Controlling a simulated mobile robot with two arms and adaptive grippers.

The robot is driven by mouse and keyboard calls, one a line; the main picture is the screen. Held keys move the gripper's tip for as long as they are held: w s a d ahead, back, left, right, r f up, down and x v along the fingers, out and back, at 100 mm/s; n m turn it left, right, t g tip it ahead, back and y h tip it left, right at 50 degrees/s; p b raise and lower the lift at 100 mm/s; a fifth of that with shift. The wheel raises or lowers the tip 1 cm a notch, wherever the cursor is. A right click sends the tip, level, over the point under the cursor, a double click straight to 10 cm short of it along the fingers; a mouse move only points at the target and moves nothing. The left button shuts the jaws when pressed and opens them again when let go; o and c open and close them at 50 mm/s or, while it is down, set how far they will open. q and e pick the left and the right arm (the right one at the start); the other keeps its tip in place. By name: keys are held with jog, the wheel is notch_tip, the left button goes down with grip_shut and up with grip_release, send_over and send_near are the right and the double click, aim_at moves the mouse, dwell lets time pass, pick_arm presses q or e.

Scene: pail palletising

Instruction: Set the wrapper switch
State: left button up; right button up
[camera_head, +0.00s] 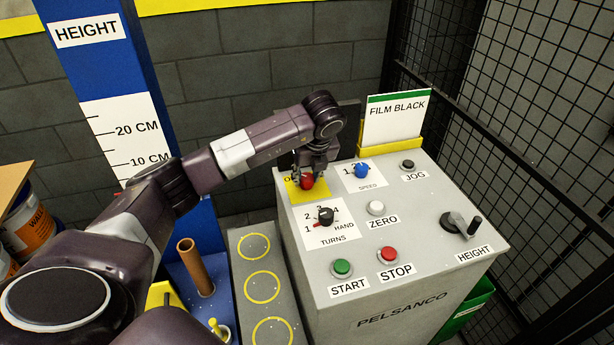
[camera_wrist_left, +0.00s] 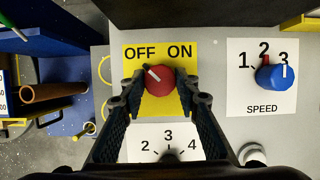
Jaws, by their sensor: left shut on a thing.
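The wrapper switch is a red knob (camera_head: 307,183) on a yellow plate at the back left of the grey control panel (camera_head: 400,285). In the left wrist view the red knob (camera_wrist_left: 160,83) sits below the words OFF and ON. Its white pointer slants up and left, toward OFF. My left gripper (camera_head: 306,177) reaches down onto it from above. In the left wrist view its two fingers (camera_wrist_left: 160,92) are closed on either side of the knob. My right gripper is not in view.
A blue SPEED knob (camera_head: 361,171) is close to the right, its white line toward 3. A black TURNS knob (camera_head: 325,216) is just in front. START (camera_head: 342,267) and STOP (camera_head: 388,255) buttons are nearer. A FILM BLACK sign (camera_head: 396,120) stands behind; mesh fencing is at right.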

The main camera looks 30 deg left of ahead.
pick_arm(q)
jog(key=o, duration=1.2)
jog(key=shift+c, duration=0.2)
jog(key=v, duration=1.2)
